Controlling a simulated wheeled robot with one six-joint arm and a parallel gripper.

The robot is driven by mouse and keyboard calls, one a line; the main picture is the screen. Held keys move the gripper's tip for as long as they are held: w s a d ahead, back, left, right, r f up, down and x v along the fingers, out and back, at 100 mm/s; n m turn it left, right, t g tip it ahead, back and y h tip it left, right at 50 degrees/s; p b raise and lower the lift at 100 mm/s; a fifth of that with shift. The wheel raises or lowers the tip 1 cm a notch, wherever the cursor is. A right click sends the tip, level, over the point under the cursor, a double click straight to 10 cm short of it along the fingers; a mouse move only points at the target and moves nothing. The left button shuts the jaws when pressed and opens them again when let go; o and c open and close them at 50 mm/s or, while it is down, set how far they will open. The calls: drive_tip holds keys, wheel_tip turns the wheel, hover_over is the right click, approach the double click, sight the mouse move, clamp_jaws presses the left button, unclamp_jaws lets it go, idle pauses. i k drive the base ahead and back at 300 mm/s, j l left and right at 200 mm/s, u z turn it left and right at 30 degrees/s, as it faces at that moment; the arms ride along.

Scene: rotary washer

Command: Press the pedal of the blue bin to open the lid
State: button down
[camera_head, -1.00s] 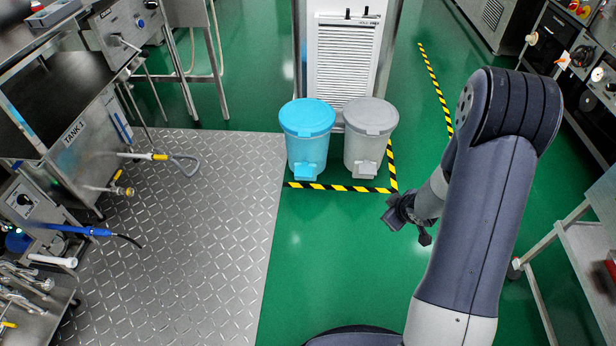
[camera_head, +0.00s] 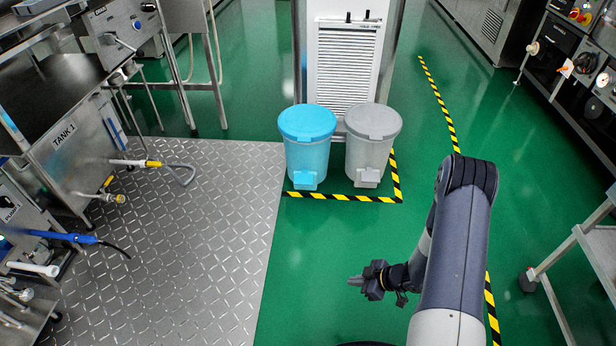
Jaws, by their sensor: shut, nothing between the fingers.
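The blue bin (camera_head: 307,155) stands upright on the green floor, in front of a white louvred panel. Its round blue lid (camera_head: 307,123) is closed. Its light blue pedal (camera_head: 305,180) sticks out low at the front. My gripper (camera_head: 354,281) is shut and empty, in front of the bins and a little to the right of the blue bin. It points left and is well apart from the pedal.
A grey bin (camera_head: 371,150) with its own pedal stands close to the right of the blue bin. Yellow-black floor tape (camera_head: 345,198) runs in front of both. A metal floor plate (camera_head: 190,240) lies to the left. A steel cart (camera_head: 590,240) stands at right. Green floor before the bins is clear.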

sight(303, 178)
drive_tip(key=i+l+u, duration=0.15)
drive_tip(key=i, duration=0.35)
drive_tip(key=i+l+u, duration=0.2)
drive_tip(key=i, duration=0.3)
drive_tip(key=i+l+u, duration=0.15)
drive_tip(key=i, duration=0.3)
drive_tip(key=i+l+u, duration=0.15)
drive_tip(key=i, duration=0.35)
drive_tip(key=l, duration=0.1)
